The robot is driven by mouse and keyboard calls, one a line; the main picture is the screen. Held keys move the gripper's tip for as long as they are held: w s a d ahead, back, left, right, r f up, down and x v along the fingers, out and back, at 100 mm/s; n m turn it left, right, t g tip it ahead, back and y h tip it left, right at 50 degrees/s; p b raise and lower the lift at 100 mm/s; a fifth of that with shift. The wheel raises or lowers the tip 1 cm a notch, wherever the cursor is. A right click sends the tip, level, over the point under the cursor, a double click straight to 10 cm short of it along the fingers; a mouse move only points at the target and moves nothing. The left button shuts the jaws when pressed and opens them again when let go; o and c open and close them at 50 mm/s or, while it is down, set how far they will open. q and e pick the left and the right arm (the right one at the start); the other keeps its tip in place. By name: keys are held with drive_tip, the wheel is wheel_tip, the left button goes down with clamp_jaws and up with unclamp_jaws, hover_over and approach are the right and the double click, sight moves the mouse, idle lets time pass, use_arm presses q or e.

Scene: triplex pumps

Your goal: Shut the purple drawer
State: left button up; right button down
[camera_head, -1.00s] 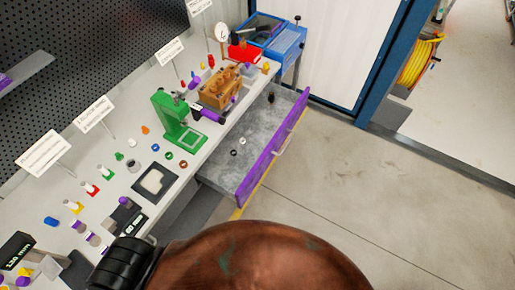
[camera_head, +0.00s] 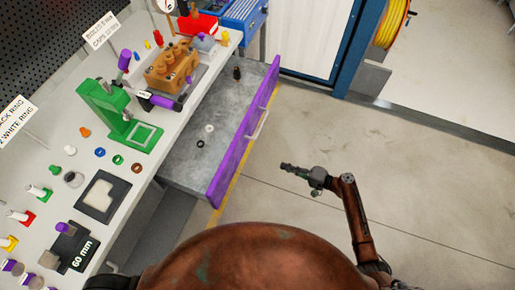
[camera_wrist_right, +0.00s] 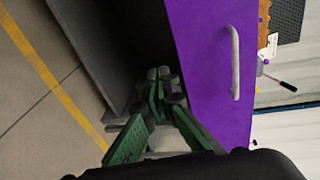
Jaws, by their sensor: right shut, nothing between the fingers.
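The purple drawer (camera_head: 243,135) stands pulled out from the workbench, its purple front facing right with a pale bar handle (camera_head: 258,124). Its grey inside shows a white ring, a black ring and a small dark part. My right gripper (camera_head: 287,168) is shut and empty, to the right of the drawer front and apart from it in the head view. My left gripper is not in view.
The workbench (camera_head: 150,185) holds a green press (camera_head: 120,115), an orange-brown pump block (camera_head: 172,68) and several small parts. A blue toolbox (camera_head: 245,12) stands at the back. The concrete floor (camera_head: 400,190) right of the drawer is clear.

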sight(243, 145)
drive_tip(key=a+r+n+y, duration=0.1)
drive_tip(key=a+r+y, duration=0.2)
drive_tip(key=r, duration=0.4)
drive_tip(key=shift+g, duration=0.4)
drive_tip(key=x, duration=0.4)
drive_tip(key=b+x, duration=0.1)
drive_tip(key=x, duration=0.9)
drive_tip(key=shift+w+d+r, duration=0.1)
drive_tip(key=shift+w, duration=0.15)
